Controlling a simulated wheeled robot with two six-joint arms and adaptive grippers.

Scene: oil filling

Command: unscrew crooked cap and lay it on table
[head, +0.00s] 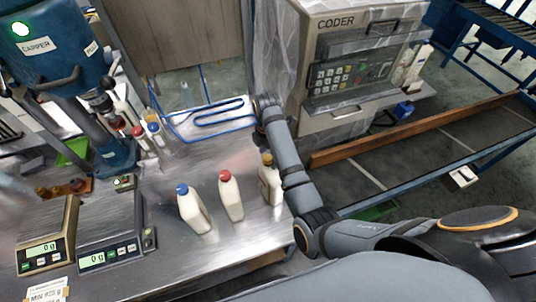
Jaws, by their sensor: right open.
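Three white bottles stand on the steel table (165,235): one with a blue cap (182,189), one with a red cap (224,175), and one with a yellow-brown cap (267,158). I cannot tell clearly which cap is crooked. My right arm reaches in from the right and passes close beside the yellow-brown-capped bottle (268,186), partly covering it. My right gripper (264,104) is at the arm's far end, beyond that bottle and near the blue wire rack; it is open and its fingers are hard to make out. My left gripper is out of view.
The blue capper (55,50) stands at the back left, with several bottles (150,140) beside it. Two scales (110,235) sit at the left front. A blue wire rack (205,118) lies behind the three bottles. The coder (350,75) and a conveyor (440,150) are right.

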